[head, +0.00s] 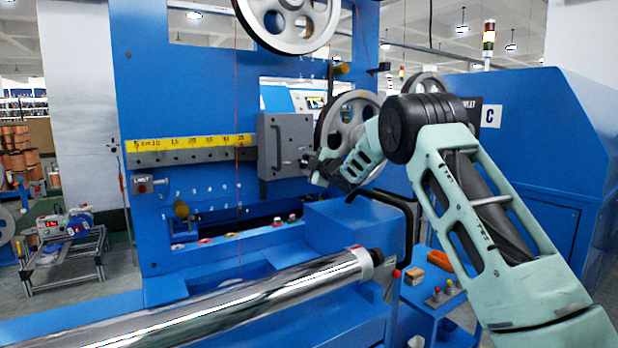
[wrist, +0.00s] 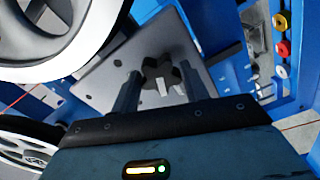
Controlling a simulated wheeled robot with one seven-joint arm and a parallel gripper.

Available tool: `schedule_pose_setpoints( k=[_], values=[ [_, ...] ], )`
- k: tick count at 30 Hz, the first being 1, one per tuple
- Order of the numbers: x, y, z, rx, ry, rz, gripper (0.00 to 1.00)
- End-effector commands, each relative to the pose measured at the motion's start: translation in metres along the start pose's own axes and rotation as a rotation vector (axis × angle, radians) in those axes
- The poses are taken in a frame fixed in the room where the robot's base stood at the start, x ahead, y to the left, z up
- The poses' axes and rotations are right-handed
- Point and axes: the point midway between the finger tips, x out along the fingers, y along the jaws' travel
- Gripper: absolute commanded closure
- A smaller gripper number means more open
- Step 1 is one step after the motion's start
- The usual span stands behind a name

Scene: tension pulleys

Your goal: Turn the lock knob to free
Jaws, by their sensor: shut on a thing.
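The lock knob (wrist: 158,70) is dark and lobed, with a pale mark on its face. It sits on a grey metal box (wrist: 119,72) and lies between my two fingers in the wrist view. In the head view, the grey box (head: 284,134) is mounted on the blue machine frame, right of a yellow scale. My gripper (head: 312,166) reaches its right side at knob height and is shut on the knob. The fingers also show in the wrist view (wrist: 163,82), one on each side of the knob. The knob's turn position cannot be told.
Grey pulley wheels (head: 346,120) stand close to my wrist, with another (head: 288,22) above. The yellow scale (head: 190,142) runs left of the box. A shiny roller (head: 230,308) lies in front and below. A blue cabinet (head: 540,120) stands behind my arm.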

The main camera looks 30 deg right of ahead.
Motion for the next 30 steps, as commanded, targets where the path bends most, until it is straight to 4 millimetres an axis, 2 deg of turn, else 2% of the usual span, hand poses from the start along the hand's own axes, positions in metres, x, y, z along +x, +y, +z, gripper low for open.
schedule_pose_setpoints(
  k=[1,12,21,30],
  values=[
    [0.0,-0.0054,0.0019,-0.045,0.001,0.001,0.78],
    [-0.0001,-0.0031,0.0015,-0.293,0.0,0.0,0.78],
    [-0.0001,-0.0009,0.0007,-0.377,0.0,-0.001,0.78],
    [-0.0001,-0.0001,0.0006,-0.388,0.0,-0.001,0.78]
  ],
)
